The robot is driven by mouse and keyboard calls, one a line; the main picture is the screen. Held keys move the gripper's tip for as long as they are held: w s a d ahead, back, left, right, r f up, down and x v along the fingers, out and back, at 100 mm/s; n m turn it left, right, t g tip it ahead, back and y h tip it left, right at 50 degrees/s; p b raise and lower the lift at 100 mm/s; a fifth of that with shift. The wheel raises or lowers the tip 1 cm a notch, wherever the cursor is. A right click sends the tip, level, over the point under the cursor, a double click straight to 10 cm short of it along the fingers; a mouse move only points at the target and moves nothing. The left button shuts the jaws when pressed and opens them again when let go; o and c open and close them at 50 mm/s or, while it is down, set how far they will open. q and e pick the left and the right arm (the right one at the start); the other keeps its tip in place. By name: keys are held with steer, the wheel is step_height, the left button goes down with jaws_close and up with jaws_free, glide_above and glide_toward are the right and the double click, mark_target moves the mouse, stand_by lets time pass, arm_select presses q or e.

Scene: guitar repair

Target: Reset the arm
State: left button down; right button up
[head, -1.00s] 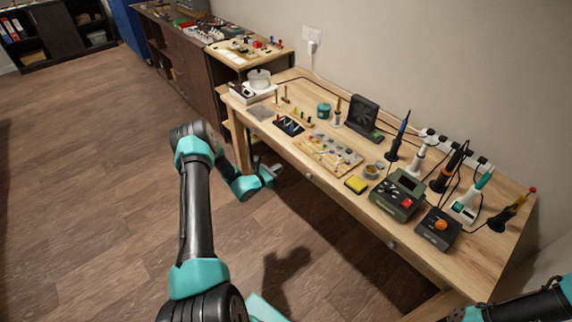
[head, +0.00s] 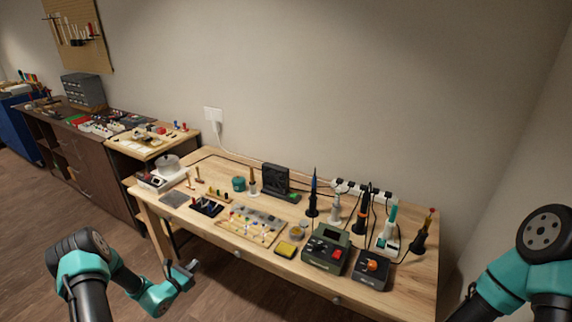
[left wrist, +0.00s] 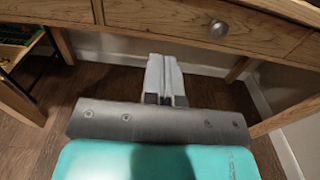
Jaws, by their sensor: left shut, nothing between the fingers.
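My left gripper (head: 187,271) is shut and empty in front of the workbench's front edge, at the lower left of the head view. In the left wrist view its pale fingers (left wrist: 165,78) are together below the drawer fronts, with nothing between them. My left arm (head: 90,265) comes in from the lower left, bent at the elbow. My right arm (head: 520,262) shows at the right edge of the head view. Its gripper is out of the picture.
The wooden workbench (head: 410,285) holds a soldering station (head: 326,250), several upright tools, a yellow sponge (head: 286,249) and a parts board (head: 250,226). In the left wrist view, a drawer knob (left wrist: 218,29) juts out above the fingers. Open floor lies left of the bench.

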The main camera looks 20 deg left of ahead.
arm_select(q)
steer(key=s+d+f+m+g+h, duration=0.1)
steer(key=s+d+m+g+h, duration=0.2)
steer(key=d, duration=0.4)
steer(key=s+d+f+m+g+h, duration=0.1)
steer(key=s+d+f+m+g, duration=0.2)
steer(key=d, duration=0.4)
steer(key=s+d+m+g+h, duration=0.2)
steer(key=s+d+m+g, duration=0.1)
steer(key=d+g, duration=0.3)
steer(key=s+d+m+g+y, duration=0.3)
steer(key=s+d+m, duration=0.1)
steer(key=s+m, duration=0.35)
steer(key=s+d+m+g+y, duration=0.35)
steer(key=s+m, duration=0.25)
steer(key=m, duration=0.2)
steer(key=d+r+m, duration=0.1)
steer(key=m, duration=0.1)
steer(key=w+d+r+m+t, duration=0.1)
steer(key=m, duration=0.1)
steer(key=w+d+r+m+t, duration=0.1)
steer(key=r+m, duration=0.1)
steer(key=m, duration=0.1)
steer(key=shift+d, duration=0.35)
